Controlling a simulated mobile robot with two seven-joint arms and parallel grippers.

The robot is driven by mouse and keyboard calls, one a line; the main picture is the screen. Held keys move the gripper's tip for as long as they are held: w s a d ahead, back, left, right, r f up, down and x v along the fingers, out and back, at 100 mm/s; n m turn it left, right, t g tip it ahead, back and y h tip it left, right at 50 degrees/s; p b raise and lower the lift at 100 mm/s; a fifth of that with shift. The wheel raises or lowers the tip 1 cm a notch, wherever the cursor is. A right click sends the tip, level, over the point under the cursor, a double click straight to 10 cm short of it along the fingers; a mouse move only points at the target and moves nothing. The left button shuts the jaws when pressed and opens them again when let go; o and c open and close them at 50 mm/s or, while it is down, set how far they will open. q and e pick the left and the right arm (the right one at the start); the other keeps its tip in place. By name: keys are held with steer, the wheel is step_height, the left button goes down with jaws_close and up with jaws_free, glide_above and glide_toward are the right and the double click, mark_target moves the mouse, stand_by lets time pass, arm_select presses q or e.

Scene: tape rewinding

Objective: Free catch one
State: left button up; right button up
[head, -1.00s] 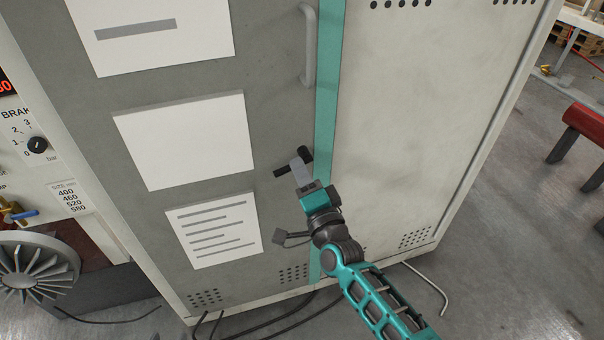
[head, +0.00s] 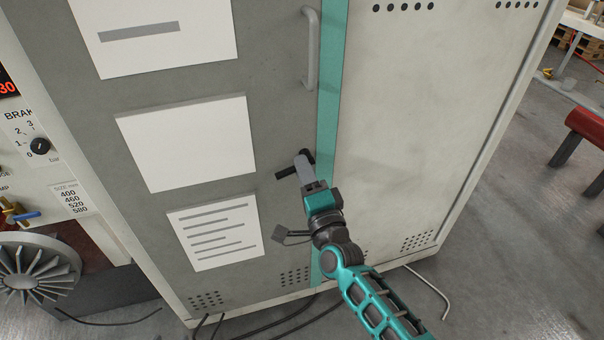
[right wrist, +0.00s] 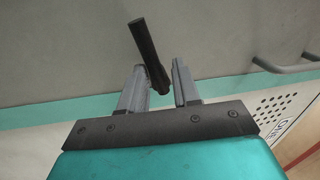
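A black bar-shaped catch handle (head: 284,172) sits low on the grey cabinet door, just left of the teal strip. It lies tilted, its right end higher. My right gripper (head: 304,168) is at this handle, its fingers covering part of it. In the right wrist view the bar (right wrist: 146,45) runs down between the two fingertips (right wrist: 161,86), one finger on each side. The gap is narrow; I cannot tell whether both fingers press on it. My left gripper is not in view.
A grey pull handle (head: 311,50) stands out from the door above. White sheets (head: 188,141) are on the door at left. A brake panel (head: 28,140) and finned wheel (head: 32,275) are at far left. Cables (head: 285,322) lie on the floor.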

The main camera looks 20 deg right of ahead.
steer(key=shift+o, duration=0.9)
steer(key=shift+d+r, duration=0.1)
steer(key=shift+d, duration=0.25)
steer(key=shift+a, duration=0.1)
steer(key=a+v, duration=0.1)
steer(key=v, duration=1.2)
steer(key=shift+d, duration=0.45)
